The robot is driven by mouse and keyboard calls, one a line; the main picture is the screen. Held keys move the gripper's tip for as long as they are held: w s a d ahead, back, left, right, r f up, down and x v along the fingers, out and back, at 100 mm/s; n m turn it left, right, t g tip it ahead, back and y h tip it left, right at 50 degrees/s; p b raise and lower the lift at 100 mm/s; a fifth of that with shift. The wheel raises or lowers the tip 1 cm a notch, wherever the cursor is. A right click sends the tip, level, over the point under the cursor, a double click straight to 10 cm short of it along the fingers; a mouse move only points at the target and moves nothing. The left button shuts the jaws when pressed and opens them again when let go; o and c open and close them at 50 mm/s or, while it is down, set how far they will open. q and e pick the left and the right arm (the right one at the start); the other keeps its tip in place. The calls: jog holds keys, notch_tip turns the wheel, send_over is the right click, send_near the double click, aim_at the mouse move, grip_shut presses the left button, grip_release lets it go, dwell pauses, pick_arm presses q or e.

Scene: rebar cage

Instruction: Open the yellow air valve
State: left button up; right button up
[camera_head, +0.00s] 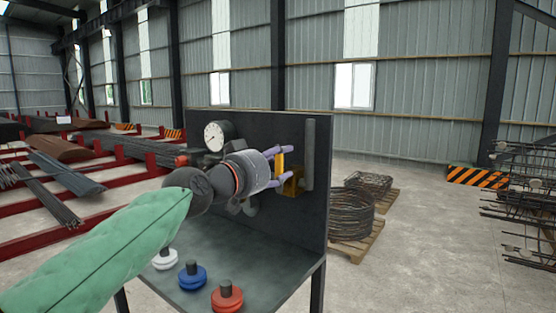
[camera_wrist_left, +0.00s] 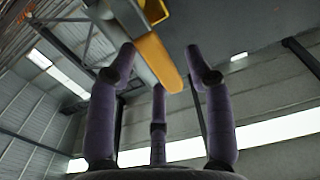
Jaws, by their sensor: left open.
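The yellow air valve (camera_head: 296,186) is mounted on the upright dark panel. Its flat yellow handle (camera_head: 279,166) stands roughly upright in front of it. My left gripper (camera_head: 287,165) has its purple fingers spread around the handle, one above and one below in the head view. In the left wrist view the handle (camera_wrist_left: 158,62) reaches down between the open fingertips (camera_wrist_left: 160,70), with a gap visible at the side fingers. Contact with the third finger cannot be told. The wrist and palm hide part of the panel and piping. My right gripper is not in view.
A pressure gauge (camera_head: 214,136) sits left of the gripper, and a grey vertical pipe (camera_head: 309,155) to its right. White (camera_head: 165,260), blue (camera_head: 193,276) and red (camera_head: 227,297) knobbed pieces stand on the bench (camera_head: 255,262) below. Wire coils (camera_head: 352,212) lie behind the panel.

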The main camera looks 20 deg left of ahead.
pick_arm(q)
grip_shut()
